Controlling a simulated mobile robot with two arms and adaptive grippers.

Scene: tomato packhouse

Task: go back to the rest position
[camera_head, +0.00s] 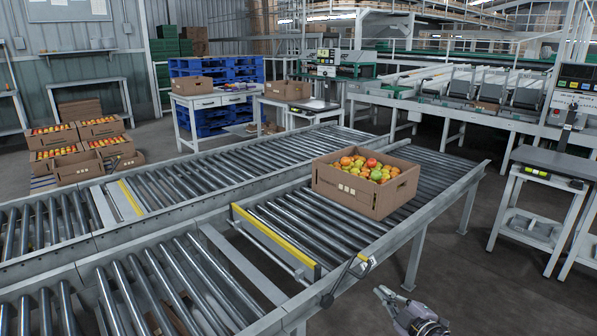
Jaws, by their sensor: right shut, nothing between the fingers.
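My right gripper (385,294) shows at the bottom edge, right of centre, over the dark floor. It is shut and empty, and points up and to the left in the picture. Most of my right arm is out of the frame. My left gripper is not in view.
A cardboard box (345,193) of red, orange and green tomatoes stands on the near conveyor, beyond a yellow-edged bar (272,238). A scale table (540,160) stands at the right. The floor (480,290) between is clear.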

